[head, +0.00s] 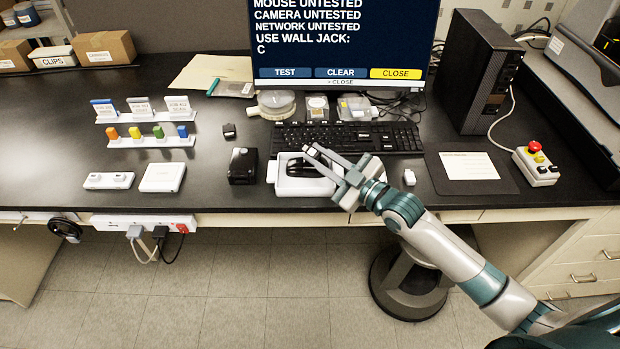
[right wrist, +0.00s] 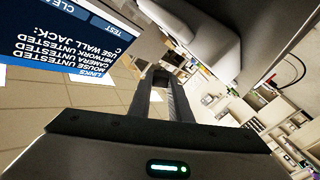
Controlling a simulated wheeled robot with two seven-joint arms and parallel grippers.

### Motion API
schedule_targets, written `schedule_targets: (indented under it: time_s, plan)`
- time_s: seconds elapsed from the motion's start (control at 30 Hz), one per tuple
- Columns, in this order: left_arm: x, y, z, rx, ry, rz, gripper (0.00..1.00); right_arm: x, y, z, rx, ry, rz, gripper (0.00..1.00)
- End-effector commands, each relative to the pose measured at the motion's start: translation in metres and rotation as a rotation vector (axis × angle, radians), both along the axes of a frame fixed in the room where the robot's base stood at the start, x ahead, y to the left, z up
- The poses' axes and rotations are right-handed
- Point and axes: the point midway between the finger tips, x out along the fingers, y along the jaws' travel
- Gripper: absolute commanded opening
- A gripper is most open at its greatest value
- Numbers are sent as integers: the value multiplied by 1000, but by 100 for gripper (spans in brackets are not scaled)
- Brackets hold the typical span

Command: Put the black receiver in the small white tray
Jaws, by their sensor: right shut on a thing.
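My right gripper (head: 318,152) is above the small white tray (head: 271,173), its fingers pointing to the left. It is shut on a small dark thing at the fingertips, which I take for the black receiver (right wrist: 161,72); its shape is hard to make out. The tray stands near the table's front edge, and a black mouse (head: 300,168) lies in it, partly hidden by the gripper. My left gripper is not in view.
A black box (head: 242,166) stands just left of the tray, with a small black block (head: 229,130) behind it. The keyboard (head: 345,137) lies behind the tray. A white mouse-like thing (head: 409,177) and dark pad (head: 470,173) lie to the right.

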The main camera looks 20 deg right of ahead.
Motion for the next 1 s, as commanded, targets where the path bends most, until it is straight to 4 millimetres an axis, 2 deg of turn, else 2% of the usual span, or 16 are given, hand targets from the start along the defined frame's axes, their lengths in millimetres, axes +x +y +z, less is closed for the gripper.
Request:
schedule_targets:
  time_s: [0.07,0.1,0.2,0.67,0.87,1.0]
  plan:
    - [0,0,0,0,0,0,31,0,0,0,0,0,0,0]
    - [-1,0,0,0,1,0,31,0,0,0,0,0,0,20]
    - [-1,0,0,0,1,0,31,0,0,0,0,0,0,39]
    - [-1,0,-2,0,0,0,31,-5,-3,-2,-1,2,-1,39]
    - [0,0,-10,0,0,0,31,-23,-13,-3,-2,1,0,39]
    - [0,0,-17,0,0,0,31,-43,-24,-4,-1,2,0,39]
